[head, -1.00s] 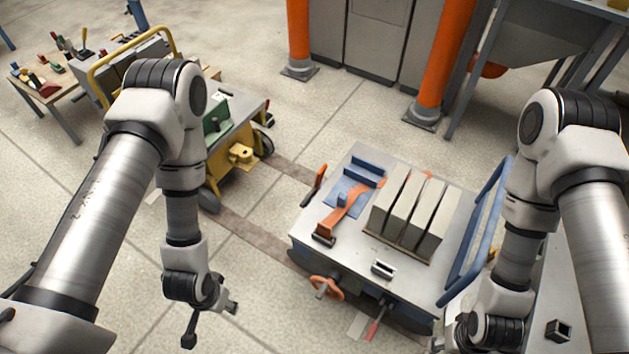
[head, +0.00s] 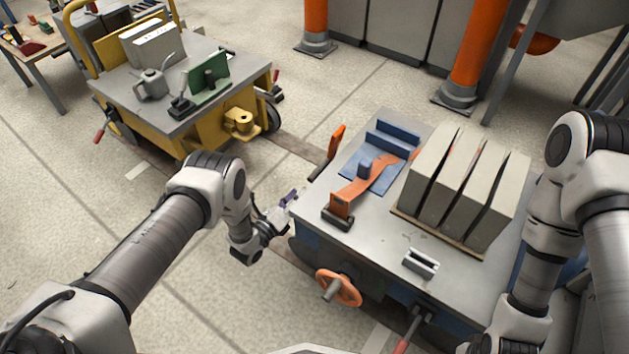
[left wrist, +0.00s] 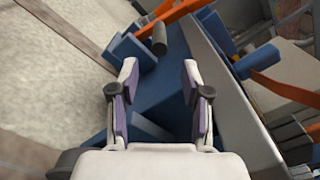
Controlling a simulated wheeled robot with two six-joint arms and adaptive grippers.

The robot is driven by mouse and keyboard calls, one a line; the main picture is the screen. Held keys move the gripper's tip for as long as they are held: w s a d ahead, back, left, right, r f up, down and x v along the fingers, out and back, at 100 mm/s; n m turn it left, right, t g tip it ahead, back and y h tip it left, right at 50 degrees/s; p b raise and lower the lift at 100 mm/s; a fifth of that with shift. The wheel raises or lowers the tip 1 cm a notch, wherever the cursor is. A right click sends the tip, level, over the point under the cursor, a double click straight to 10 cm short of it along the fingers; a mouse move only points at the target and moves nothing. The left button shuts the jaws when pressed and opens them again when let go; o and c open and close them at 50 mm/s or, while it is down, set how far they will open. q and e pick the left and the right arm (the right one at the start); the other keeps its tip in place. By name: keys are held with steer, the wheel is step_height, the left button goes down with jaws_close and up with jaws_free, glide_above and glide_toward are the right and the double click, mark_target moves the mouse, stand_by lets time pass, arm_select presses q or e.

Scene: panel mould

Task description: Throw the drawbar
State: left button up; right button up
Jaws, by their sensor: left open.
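An orange bar with a dark grip (head: 335,143), which looks like the drawbar, stands at the left edge of the blue cart (head: 310,218). In the left wrist view its dark round grip (left wrist: 159,40) shows just beyond my fingertips, with orange behind it. My left gripper (head: 297,194) is open beside the cart's left side, below and near the grip. In the left wrist view its two fingers (left wrist: 160,72) are apart, with nothing between them. The yellow cart's hitch block (head: 241,121) faces the blue cart across a gap. My right gripper is out of view.
On the blue cart's top are an orange clamp arm (head: 372,182), grey plates (head: 465,185) and a small metal block (head: 421,263). An orange handwheel (head: 338,288) juts from its front. The floor (head: 215,285) around my left arm is clear.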

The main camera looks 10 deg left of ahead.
mark_target(314, 175)
arm_select(q)
steer(key=b+x, duration=0.3)
steer(key=x, duration=0.5)
steer(key=shift+w+d+f, duration=0.15)
steer(key=shift+w, duration=0.25)
steer(key=shift+w+d, duration=0.1)
steer(key=shift+w, duration=0.15)
jaws_close()
